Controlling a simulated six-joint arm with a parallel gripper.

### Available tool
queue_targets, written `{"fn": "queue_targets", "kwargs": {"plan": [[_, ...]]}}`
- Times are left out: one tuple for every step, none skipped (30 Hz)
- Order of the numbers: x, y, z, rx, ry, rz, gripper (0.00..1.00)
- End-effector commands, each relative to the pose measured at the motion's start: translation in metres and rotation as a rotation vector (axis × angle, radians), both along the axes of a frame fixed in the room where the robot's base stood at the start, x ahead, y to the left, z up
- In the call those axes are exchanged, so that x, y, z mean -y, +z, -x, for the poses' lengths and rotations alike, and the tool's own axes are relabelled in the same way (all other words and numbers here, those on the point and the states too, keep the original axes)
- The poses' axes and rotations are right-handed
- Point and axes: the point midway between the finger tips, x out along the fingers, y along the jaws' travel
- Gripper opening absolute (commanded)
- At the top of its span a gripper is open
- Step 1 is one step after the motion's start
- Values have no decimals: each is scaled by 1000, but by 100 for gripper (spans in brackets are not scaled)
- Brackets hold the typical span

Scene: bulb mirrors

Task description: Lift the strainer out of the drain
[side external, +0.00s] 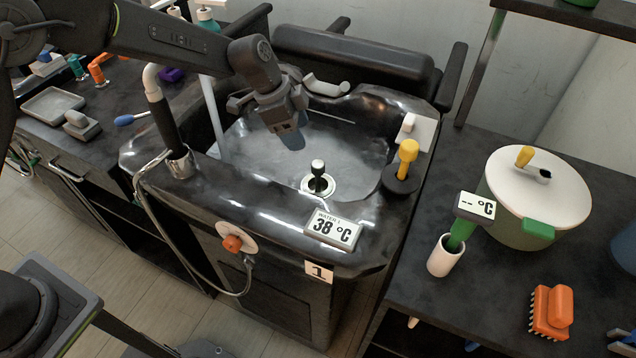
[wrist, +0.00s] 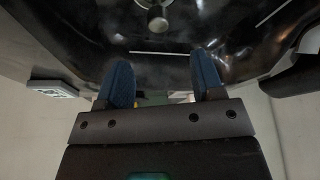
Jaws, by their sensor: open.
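The strainer (side external: 318,180) sits in the drain, its dark post and pale round knob standing upright inside a white ring (side external: 333,190) near the front of the basin.
The dark basin (side external: 250,150) has a raised rim. A yellow-topped knob (side external: 407,152) stands on its right rim and a 38 °C display (side external: 333,229) on the front. A hose handle (side external: 163,115) stands at left. A lidded pot (side external: 535,195) is on the right counter.

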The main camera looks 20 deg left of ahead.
Motion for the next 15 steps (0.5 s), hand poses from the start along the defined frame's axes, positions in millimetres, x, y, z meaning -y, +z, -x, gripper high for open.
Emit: {"fn": "queue_targets", "kwargs": {"plan": [[3,-9,-1,-3,-2,-1,61],[5,-14,-2,-2,-2,-1,61],[8,-21,-2,-3,-2,-1,61],[10,-27,-3,-4,-2,0,61],[13,-32,-4,-3,-1,-1,61],[15,-40,-5,-4,-2,-1,61],[17,-44,-6,-3,-2,-1,61],[19,-49,-7,-3,-2,-1,61],[21,-55,-8,-2,-2,0,61],[23,-59,-9,-2,-1,0,61],[24,-62,-9,-2,-1,0,61],[25,-65,-10,-2,-1,1,61],[26,-67,-10,-1,1,1,61],[27,-68,-11,-1,0,0,61],[27,-70,-11,0,0,0,61]]}}
